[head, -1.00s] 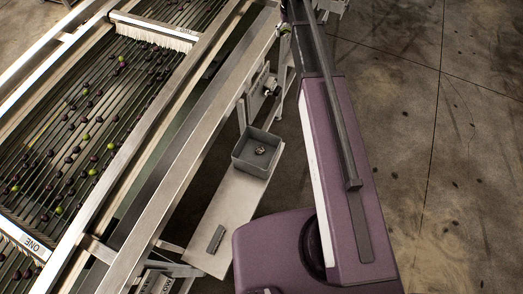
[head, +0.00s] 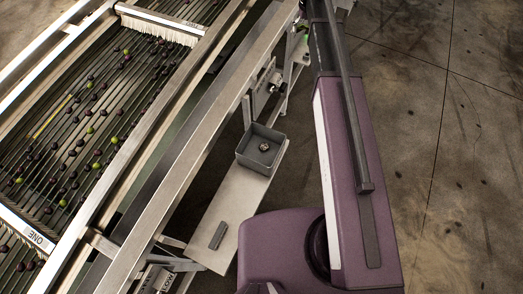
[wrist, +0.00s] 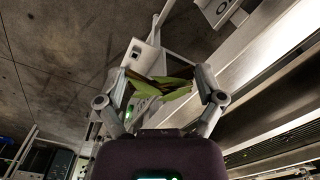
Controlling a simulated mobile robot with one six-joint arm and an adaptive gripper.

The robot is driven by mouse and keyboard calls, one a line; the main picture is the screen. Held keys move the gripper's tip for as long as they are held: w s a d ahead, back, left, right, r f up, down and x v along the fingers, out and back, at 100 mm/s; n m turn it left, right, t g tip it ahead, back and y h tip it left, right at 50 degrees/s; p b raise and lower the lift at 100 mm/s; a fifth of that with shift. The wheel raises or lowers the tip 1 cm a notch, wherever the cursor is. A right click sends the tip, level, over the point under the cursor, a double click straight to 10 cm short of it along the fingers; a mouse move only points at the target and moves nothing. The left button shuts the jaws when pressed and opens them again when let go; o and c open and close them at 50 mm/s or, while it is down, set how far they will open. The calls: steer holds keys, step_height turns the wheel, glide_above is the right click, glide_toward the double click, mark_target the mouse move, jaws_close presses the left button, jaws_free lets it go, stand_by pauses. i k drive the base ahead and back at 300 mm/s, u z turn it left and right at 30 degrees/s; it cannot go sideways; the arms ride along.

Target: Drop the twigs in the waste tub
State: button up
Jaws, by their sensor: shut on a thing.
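My gripper (wrist: 160,88) is shut on a small bunch of green leaves and brown twigs (wrist: 158,86), which spans the gap between its two fingers in the wrist view. In the head view the gripper is out of sight past the top edge. A grey, open square tub (head: 243,157) stands on a pale plank beside the machine, with a small dark and light clump (head: 264,147) inside. No label on the tub can be read. A thin yellowish stick-like streak (head: 51,118) lies along the rollers; I cannot tell for sure what it is.
Dark and green olives (head: 72,153) lie on the roller bed (head: 100,120) at left, bordered by metal rails (head: 190,130). A small dark bar (head: 218,236) lies on the plank (head: 232,205). Concrete floor (head: 450,190) at right is clear.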

mark_target(261, 150)
steer(key=z, duration=0.05)
steer(key=k, duration=1.1)
steer(key=u, duration=0.35)
